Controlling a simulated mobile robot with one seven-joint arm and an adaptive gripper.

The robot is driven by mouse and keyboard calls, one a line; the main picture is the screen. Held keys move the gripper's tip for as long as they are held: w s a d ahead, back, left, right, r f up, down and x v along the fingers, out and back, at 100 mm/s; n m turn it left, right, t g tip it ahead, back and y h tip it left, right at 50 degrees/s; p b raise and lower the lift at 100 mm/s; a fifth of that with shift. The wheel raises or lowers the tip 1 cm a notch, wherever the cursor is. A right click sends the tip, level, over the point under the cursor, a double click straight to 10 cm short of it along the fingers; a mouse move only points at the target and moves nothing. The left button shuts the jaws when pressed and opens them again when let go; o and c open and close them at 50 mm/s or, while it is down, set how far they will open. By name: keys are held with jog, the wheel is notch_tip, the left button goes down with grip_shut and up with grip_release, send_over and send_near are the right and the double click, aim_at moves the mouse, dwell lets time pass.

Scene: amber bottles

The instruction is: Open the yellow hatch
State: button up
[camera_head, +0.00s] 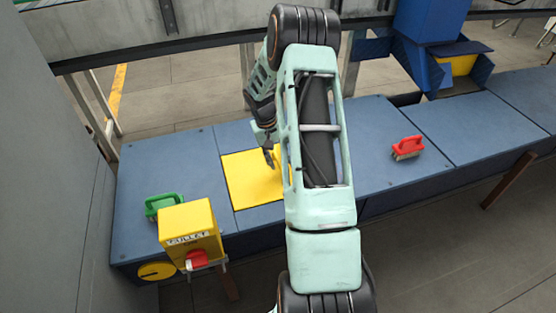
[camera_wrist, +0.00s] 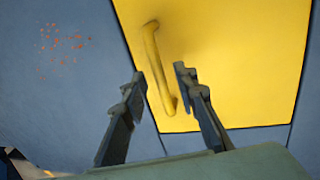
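The yellow hatch (camera_head: 246,183) is a flat square panel set in the blue worktop, and it lies closed. It also fills the upper right of the wrist view (camera_wrist: 235,70). Its yellow bar handle (camera_wrist: 155,65) stands up from the panel. My gripper (camera_head: 269,154) is over the hatch in the head view, close to the handle, which is partly hidden by my arm. In the wrist view my gripper (camera_wrist: 157,85) is open, with the near end of the handle between the two dark fingers. I see no clear contact.
A green brush (camera_head: 164,206) and a yellow box with a red knob (camera_head: 188,226) stand on the left. A red brush (camera_head: 407,147) lies on the right. A blue bin (camera_head: 430,20) stands behind at the right. A grey wall borders the left.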

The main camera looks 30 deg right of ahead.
grip_shut()
jog(key=shift+a+r, duration=0.1)
jog(key=shift+r, duration=0.05)
dwell(0.4)
